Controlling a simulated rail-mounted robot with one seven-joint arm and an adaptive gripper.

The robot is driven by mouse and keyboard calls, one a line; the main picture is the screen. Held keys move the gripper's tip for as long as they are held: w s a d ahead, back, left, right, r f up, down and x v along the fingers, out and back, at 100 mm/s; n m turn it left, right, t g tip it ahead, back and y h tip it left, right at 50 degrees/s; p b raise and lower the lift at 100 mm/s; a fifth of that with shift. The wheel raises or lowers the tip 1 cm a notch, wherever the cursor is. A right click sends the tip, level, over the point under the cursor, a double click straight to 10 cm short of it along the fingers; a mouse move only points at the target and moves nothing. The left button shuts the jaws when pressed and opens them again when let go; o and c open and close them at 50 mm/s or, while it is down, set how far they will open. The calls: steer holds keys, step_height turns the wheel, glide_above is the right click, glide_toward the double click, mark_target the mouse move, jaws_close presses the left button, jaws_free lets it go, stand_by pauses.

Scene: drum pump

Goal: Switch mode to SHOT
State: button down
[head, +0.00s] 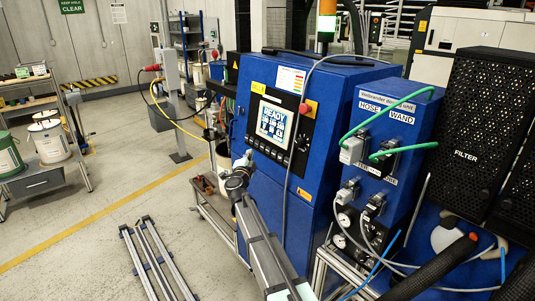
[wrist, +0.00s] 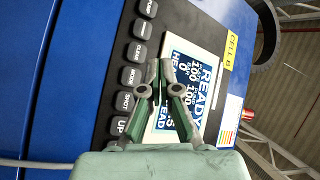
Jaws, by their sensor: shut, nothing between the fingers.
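The control panel has a lit screen (head: 272,121) on the blue cabinet; in the wrist view the screen (wrist: 188,85) appears turned sideways and reads READY, with numbers and HEAD below. A column of dark buttons lies beside the screen in the wrist view, including CLEAR (wrist: 137,53), MODE (wrist: 131,77), SHOT (wrist: 124,102) and UP (wrist: 118,127). My gripper (wrist: 161,63) is shut and empty. Its tips overlap the screen edge beside the CLEAR and MODE buttons; I cannot tell whether they touch the panel. In the head view my gripper (head: 246,159) is small, in front of the cabinet below the screen.
A red knob (head: 305,109) sits right of the screen. A blue unit labelled HOSE and WAND (head: 386,108), with green cables, stands to the right. A grey cable hangs across the cabinet front. Metal rails (head: 155,258) lie on the floor at the left.

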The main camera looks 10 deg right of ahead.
mark_target(266, 147)
steer(key=shift+w+d+f+b, duration=0.25)
steer(key=shift+w+d, duration=0.2)
steer(key=shift+d, duration=0.45)
steer(key=shift+w+d+f+b, duration=0.15)
steer(key=shift+w+d, duration=0.3)
steer(key=shift+d, duration=0.45)
steer(key=shift+w+d+f+b, duration=0.15)
steer(key=shift+w+d+b, duration=0.25)
steer(key=shift+d, duration=0.5)
steer(key=shift+w+d, duration=0.1)
steer(key=shift+w+d, duration=0.15)
steer(key=shift+d, duration=0.1)
steer(key=shift+w+d+f+p, duration=0.2)
steer(key=shift+d+p, duration=0.1)
steer(key=shift+d, duration=0.1)
steer(key=shift+s+a+r, duration=0.1)
steer(key=shift+r, duration=0.05)
stand_by(0.5)
steer(key=shift+s+a+r+p, duration=0.1)
steer(key=shift+s+a+p, duration=0.2)
steer(key=shift+a+p, duration=0.3)
steer(key=shift+a, duration=0.15)
